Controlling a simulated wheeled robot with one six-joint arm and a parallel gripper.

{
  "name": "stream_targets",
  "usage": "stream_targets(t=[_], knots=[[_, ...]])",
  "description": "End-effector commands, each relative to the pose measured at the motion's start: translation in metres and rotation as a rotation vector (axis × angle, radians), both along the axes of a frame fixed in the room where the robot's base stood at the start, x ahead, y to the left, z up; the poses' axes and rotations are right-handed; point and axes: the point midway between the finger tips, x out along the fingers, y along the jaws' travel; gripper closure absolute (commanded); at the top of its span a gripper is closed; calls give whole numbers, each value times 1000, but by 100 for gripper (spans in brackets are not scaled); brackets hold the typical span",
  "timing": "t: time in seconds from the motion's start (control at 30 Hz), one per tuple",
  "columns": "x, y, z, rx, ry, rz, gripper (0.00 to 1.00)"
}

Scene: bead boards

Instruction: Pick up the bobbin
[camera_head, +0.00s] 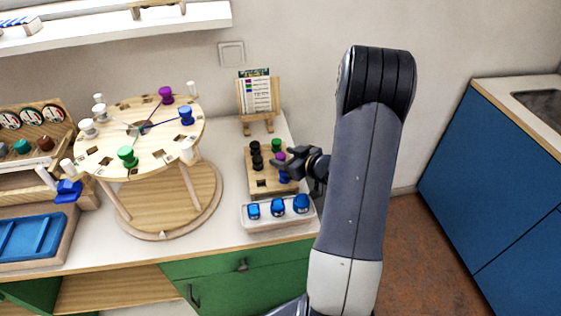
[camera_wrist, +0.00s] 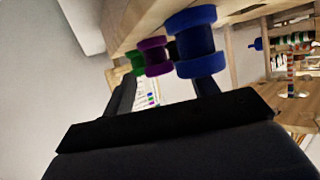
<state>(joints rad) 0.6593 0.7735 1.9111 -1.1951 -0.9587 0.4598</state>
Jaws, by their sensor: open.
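A small wooden board (camera_head: 262,186) holds several bobbins. A blue bobbin (camera_head: 284,177) stands near its front right, with a purple bobbin (camera_head: 281,157) and a green bobbin (camera_head: 276,145) behind it and black bobbins (camera_head: 256,162) to the left. My gripper (camera_head: 283,166) reaches in from the right, open, with its fingers close to the blue and purple bobbins. In the wrist view the blue bobbin (camera_wrist: 194,40) is nearest, beside one fingertip, with the purple bobbin (camera_wrist: 155,56) and green bobbin (camera_wrist: 136,62) beyond. Contact cannot be told.
A white tray (camera_head: 280,222) with blue pieces lies in front of the board. A card stand (camera_head: 258,122) is behind it. A round bead table (camera_head: 105,157) with bobbins and pegs stands to the left. A blue tray (camera_head: 35,236) is far left.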

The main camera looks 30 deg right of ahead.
Motion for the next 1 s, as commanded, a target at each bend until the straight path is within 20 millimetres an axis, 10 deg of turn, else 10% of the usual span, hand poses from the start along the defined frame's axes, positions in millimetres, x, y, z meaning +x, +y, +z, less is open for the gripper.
stream_targets(t=[0.63, 1.0], knots=[[0, 0, 0, 0, 0, 0, 93], [0, 0, 11, 0, -3, -1, 93]])
